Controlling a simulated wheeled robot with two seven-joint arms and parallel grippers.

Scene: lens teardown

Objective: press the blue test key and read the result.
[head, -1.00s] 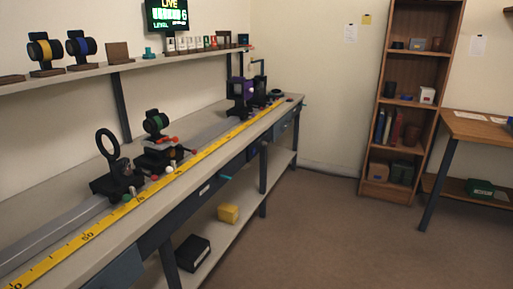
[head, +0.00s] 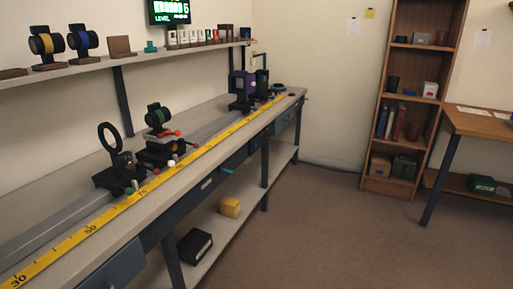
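I cannot make out a blue test key for certain. A dark display (head: 168,11) with green digits and the word LEVEL hangs above the wall shelf, its top cut off by the picture edge. A small teal object (head: 151,47) stands on the shelf below it; I cannot tell what it is. On the bench, a ring holder (head: 110,139), a lens mount (head: 158,121) and dark and purple mounts (head: 243,88) stand along the grey rail (head: 60,219). Neither of my grippers is in view.
A yellow ruler (head: 115,212) runs along the bench (head: 140,231). A bookcase (head: 416,68) and a wooden table (head: 484,126) stand at the right. The floor (head: 320,235) between is clear.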

